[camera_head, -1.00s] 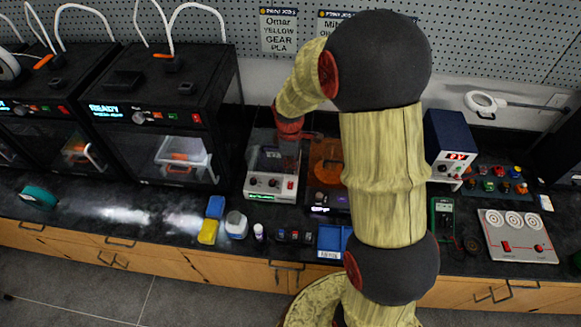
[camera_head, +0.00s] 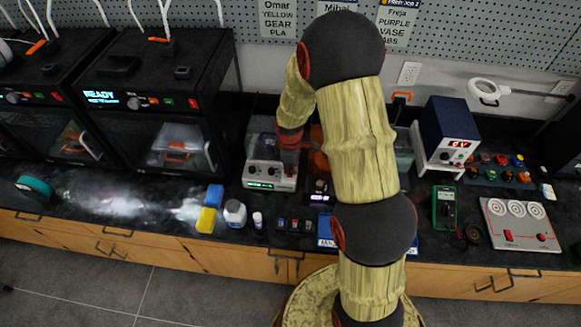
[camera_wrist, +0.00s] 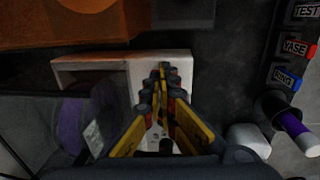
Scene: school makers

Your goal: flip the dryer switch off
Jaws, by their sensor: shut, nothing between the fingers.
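The dryer (camera_head: 262,168) is a white box with a clear lid, at the back of the counter, left of my arm. Its front panel has dark knobs and a lit green display. The red switch at the panel's right end is hard to make out beside my gripper (camera_head: 290,160). In the wrist view the dryer's white body (camera_wrist: 178,68) lies under my gripper (camera_wrist: 163,72), whose fingers meet with nothing between them. A purple spool (camera_wrist: 72,122) shows through the dark clear lid. I cannot tell whether the fingertips touch the panel.
Black 3D printers (camera_head: 150,110) stand left. Labelled dark blocks (camera_wrist: 293,48) lie nearby. A power supply (camera_head: 452,135) and a multimeter (camera_head: 444,208) are right.

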